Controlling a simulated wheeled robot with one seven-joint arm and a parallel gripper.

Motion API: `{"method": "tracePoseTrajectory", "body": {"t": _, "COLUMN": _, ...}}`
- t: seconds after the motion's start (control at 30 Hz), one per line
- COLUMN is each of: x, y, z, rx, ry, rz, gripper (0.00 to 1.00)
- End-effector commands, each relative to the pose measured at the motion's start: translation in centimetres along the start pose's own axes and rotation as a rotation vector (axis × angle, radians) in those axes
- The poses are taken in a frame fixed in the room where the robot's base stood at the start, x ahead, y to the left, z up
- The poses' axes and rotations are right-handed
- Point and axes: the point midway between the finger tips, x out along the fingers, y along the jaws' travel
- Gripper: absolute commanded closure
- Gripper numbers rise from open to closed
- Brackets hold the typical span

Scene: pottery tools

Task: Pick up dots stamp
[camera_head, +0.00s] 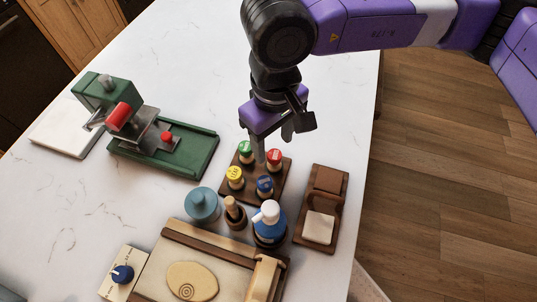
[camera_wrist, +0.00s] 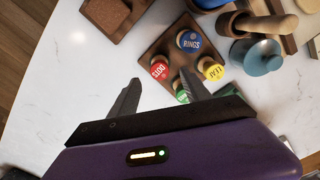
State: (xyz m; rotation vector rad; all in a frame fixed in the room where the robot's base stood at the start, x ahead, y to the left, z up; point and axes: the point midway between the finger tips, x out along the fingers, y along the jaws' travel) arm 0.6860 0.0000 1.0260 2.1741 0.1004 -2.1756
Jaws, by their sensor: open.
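The dots stamp has a red top lettered DOTS (camera_wrist: 159,71) and stands upright at a corner of a brown wooden stamp block (camera_wrist: 177,54). In the head view the dots stamp (camera_head: 274,157) is at the block's upper right. My gripper (camera_head: 272,147) points down above the block with its fingers apart and empty. In the wrist view my gripper (camera_wrist: 160,79) has its fingertips on either side of the red top, seemingly still above it. The rings stamp (camera_wrist: 189,41) is blue, the leaf stamp (camera_wrist: 211,69) yellow. A green stamp (camera_wrist: 181,92) is partly hidden by a finger.
A brown holder (camera_head: 333,190) with a pale piece is to the right. A green press (camera_head: 160,140) is at left.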

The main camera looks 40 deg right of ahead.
Motion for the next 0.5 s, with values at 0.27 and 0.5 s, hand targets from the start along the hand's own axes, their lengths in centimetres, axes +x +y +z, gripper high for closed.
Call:
{"method": "tracePoseTrajectory", "body": {"t": 0.27, "x": 2.4, "y": -0.1, "z": 0.3, "rx": 0.002, "ry": -0.003, "rz": -0.003, "gripper": 0.44}}
{"method": "tracePoseTrajectory", "body": {"t": 0.5, "x": 5.2, "y": -0.1, "z": 0.4, "rx": 0.003, "ry": -0.001, "rz": -0.001, "gripper": 0.44}}
